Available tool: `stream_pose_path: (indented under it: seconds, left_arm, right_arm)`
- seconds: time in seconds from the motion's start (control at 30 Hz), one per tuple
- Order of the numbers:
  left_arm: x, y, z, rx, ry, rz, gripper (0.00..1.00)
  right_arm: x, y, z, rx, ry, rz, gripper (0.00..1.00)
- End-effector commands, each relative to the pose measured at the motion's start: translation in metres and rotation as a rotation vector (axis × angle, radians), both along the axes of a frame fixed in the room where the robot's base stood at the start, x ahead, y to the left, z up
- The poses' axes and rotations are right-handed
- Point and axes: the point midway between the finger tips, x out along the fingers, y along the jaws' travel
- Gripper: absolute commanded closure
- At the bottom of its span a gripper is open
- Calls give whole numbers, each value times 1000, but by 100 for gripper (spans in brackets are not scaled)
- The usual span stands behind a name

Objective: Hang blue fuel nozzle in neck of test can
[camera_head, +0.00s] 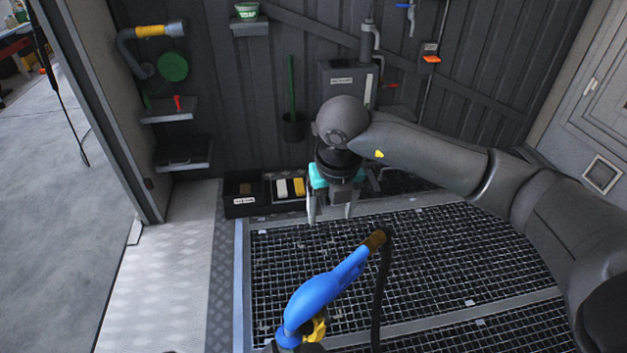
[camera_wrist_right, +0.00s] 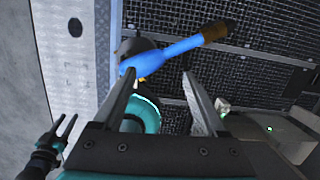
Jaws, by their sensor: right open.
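The blue fuel nozzle (camera_head: 322,295) stands tilted at the bottom of the head view, with a brown end fitting at its upper right and a yellow part low down. A black hose (camera_head: 380,290) runs down from the fitting. My right gripper (camera_head: 331,218) is open and empty, its fingers pointing down, apart from the nozzle and farther back over the grating. In the right wrist view the nozzle (camera_wrist_right: 175,52) shows beyond the spread fingers (camera_wrist_right: 162,88). What supports the nozzle's lower end is not clear. I cannot make out the test can.
A black bin (camera_head: 240,207) and a tray of blocks (camera_head: 288,202) stand along the back wall. Wall shelves (camera_head: 170,112) hang at the left.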

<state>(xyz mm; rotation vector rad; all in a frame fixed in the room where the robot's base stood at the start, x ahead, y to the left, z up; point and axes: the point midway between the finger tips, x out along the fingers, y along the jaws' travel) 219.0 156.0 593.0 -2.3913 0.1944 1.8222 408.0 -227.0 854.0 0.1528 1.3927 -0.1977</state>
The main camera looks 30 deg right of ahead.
Motion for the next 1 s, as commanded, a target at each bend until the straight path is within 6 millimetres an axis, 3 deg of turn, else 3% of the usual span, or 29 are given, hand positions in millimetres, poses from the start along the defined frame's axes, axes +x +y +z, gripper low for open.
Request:
stream_pose_path:
  seconds: [1.0]
  left_arm:
    - [0, 0, 44, 0, 0, 0, 50]
  right_arm:
    - [-11, 37, 74, -22, 31, 1108, 26]
